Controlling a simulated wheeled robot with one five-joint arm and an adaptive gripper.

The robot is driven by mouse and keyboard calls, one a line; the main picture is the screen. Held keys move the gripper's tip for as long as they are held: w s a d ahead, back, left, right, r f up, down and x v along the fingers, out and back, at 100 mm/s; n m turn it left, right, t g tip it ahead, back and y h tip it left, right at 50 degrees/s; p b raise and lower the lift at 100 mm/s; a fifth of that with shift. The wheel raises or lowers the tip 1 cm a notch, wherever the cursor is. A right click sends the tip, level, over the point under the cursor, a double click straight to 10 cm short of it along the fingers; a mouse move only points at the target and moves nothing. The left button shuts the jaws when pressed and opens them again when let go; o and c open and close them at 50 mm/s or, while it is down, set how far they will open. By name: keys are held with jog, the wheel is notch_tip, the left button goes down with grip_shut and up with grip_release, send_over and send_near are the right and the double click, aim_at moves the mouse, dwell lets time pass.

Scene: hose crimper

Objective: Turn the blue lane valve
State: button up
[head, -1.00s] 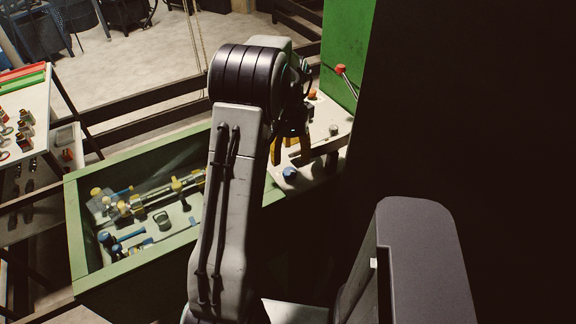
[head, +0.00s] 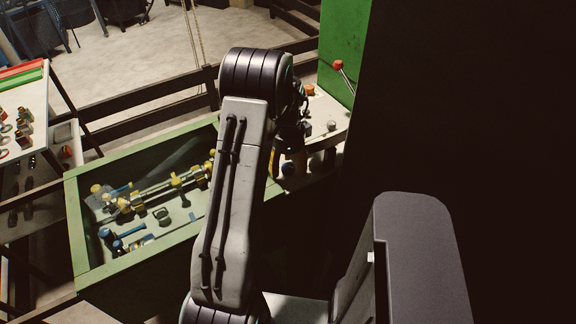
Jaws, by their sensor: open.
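My gripper (head: 285,159) is at the front edge of the pale bench top, right of the green-rimmed tray. It points down and is open, with one yellow finger showing. A small round blue knob (head: 288,169), probably the blue lane valve, sits right at the gripper's fingers. It is dark and partly hidden by them, so I cannot tell whether they touch it or how it is turned.
The green-rimmed tray (head: 72,225) on the left holds yellow and blue fittings. A green panel (head: 340,45) with a red-knobbed lever (head: 338,65) stands behind the bench. An orange knob (head: 309,90) and a grey knob (head: 331,126) are on the bench top.

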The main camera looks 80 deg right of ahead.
jog(key=shift+f, duration=0.3)
jog(key=shift+o, duration=0.2)
jog(key=c, duration=1.3)
jog(key=shift+o, duration=0.2)
jog(key=shift+f+n+b, duration=0.15)
jog(key=shift+n+b, duration=0.5)
jog(key=shift+n, duration=0.25)
jog(key=shift+n+b, duration=0.45)
jog(key=shift+n, duration=0.85)
jog(key=o, duration=1.2)
jog(key=shift+r, duration=0.2)
jog(key=shift+m, duration=0.3)
